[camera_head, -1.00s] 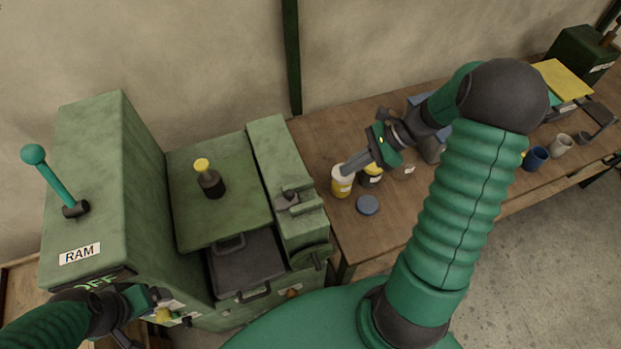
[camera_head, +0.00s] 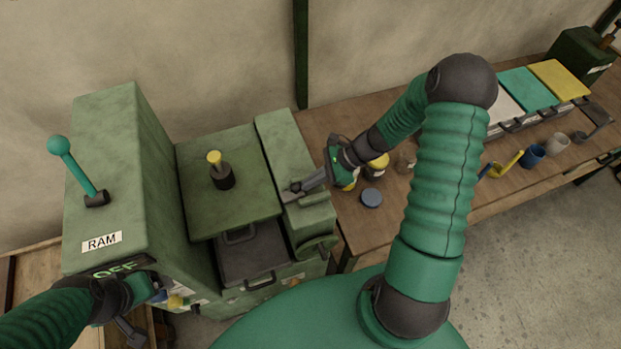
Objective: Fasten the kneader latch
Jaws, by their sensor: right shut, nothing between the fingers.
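The green kneader (camera_head: 108,180) stands at the left, with a flat green lid (camera_head: 205,150) that has a yellow-topped black knob (camera_head: 220,170). The latch block (camera_head: 317,199) is on the raised green housing right of the lid. My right gripper (camera_head: 287,194) is shut and empty, with its fingertips at the latch from the right. The fingers hide part of the latch, and I cannot tell whether they touch it. My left gripper (camera_head: 160,292) is low at the kneader's front, near a yellow knob (camera_head: 177,301); its fingers are too unclear to read.
A teal-knobbed lever (camera_head: 77,170) rises from the kneader top by the RAM label. A dark tray (camera_head: 250,254) sits below the lid. The wooden bench (camera_head: 440,212) at the right holds jars, a dark round lid (camera_head: 371,198), cups (camera_head: 531,155) and coloured bins (camera_head: 527,88).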

